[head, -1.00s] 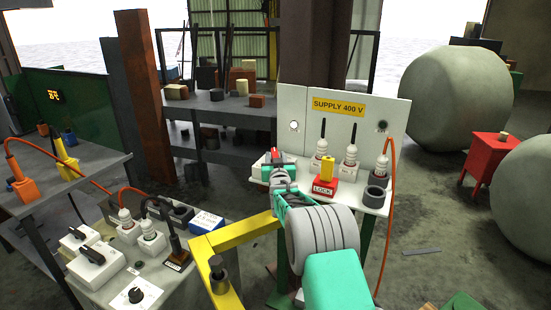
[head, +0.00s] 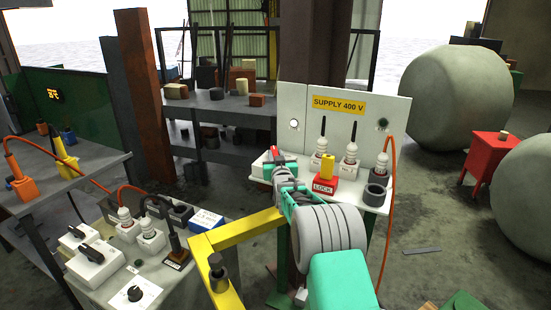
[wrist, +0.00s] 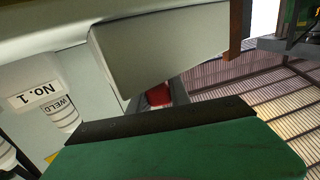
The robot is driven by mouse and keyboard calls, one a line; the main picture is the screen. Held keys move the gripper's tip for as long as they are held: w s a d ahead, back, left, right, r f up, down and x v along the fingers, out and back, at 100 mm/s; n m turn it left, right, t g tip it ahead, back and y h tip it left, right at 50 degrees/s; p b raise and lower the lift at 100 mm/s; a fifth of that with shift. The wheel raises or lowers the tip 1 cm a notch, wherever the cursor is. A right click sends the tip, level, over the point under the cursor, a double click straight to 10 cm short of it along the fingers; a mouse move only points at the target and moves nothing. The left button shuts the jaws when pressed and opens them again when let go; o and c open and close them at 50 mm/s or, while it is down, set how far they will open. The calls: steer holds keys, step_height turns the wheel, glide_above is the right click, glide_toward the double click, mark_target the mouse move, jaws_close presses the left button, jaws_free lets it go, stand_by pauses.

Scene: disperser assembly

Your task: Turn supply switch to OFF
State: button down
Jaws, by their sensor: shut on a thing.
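The supply switch (head: 258,166) is a pale box with red parts at the left end of the white shelf under the "SUPPLY 400 V" sign (head: 339,105). My gripper (head: 281,164) is at this box, shut on what looks like its handle. The arm and gripper hide much of the switch, so I cannot read its position. In the wrist view, a green finger with a dark edge (wrist: 170,140) fills the bottom. A large pale block (wrist: 160,50) is just beyond it, and a small red part (wrist: 158,95) shows between them.
A red LOCK block (head: 323,186) with a yellow top stands just right of my gripper. White plugs (head: 349,160) with black rods stand behind it. A dark ring (head: 374,195) and an orange cable (head: 389,170) are at the right. A yellow frame (head: 240,232) stands at front left.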

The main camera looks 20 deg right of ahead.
steer(key=n+y+b, duration=0.1)
steer(key=f+y+b, duration=0.1)
steer(key=b, duration=0.1)
steer(key=shift+d+n+y, duration=0.3)
steer(key=shift+n+y, duration=0.1)
steer(key=shift+d+r+n+y+b, duration=0.1)
steer(key=shift+n+y+b, duration=0.5)
steer(key=shift+y+b, duration=0.55)
steer(key=shift+r+n+y+b, duration=0.15)
steer(key=shift+n+y+b, duration=0.7)
steer(key=shift+y, duration=0.2)
steer(key=shift+r+n+y+b, duration=0.15)
steer(key=shift+n+y+b, duration=0.2)
steer(key=shift+y, duration=0.25)
steer(key=c, duration=1.2)
jaws_free()
steer(key=shift+r, duration=0.15)
